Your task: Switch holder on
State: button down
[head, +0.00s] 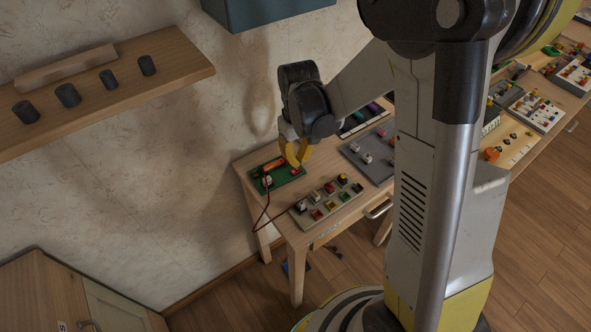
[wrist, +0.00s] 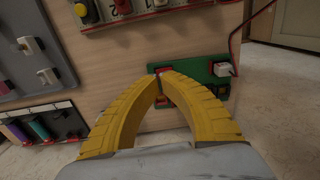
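The green board (head: 290,177), which I take to be the holder, lies on the near left end of the wooden table. It carries an orange-red part and a small white block (head: 267,181) with a dark red cable. In the wrist view the green board (wrist: 190,68) is partly hidden behind my yellow fingers, and the white block (wrist: 223,69) shows at its right end. My gripper (head: 298,158) is just above the board's right side. In the wrist view my gripper's fingertips (wrist: 160,74) meet in front of a small red part at the board's left edge. Contact is unclear.
A panel of coloured buttons and switches (head: 327,199) lies close in front of the board. A grey panel with white switches (head: 370,151) and a dark panel with coloured sliders (wrist: 45,125) are beside it. A wall shelf with dark cylinders (head: 120,80) is at left.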

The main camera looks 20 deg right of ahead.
aim_at(298, 169)
jog(key=shift+f+b, duration=1.35)
jog(key=shift+f, duration=0.3)
dwell(0.5)
jog(key=shift+r, duration=0.15)
jog(key=shift+r+p, duration=2.6)
jog(key=shift+r, duration=0.8)
jog(key=shift+r, duration=0.25)
jog(key=s+r+m+t, duration=0.3)
jog(key=s+r+t, duration=0.4)
jog(key=s+r, duration=0.7)
jog(key=shift+a+r, duration=0.35)
jog(key=shift+r, duration=0.25)
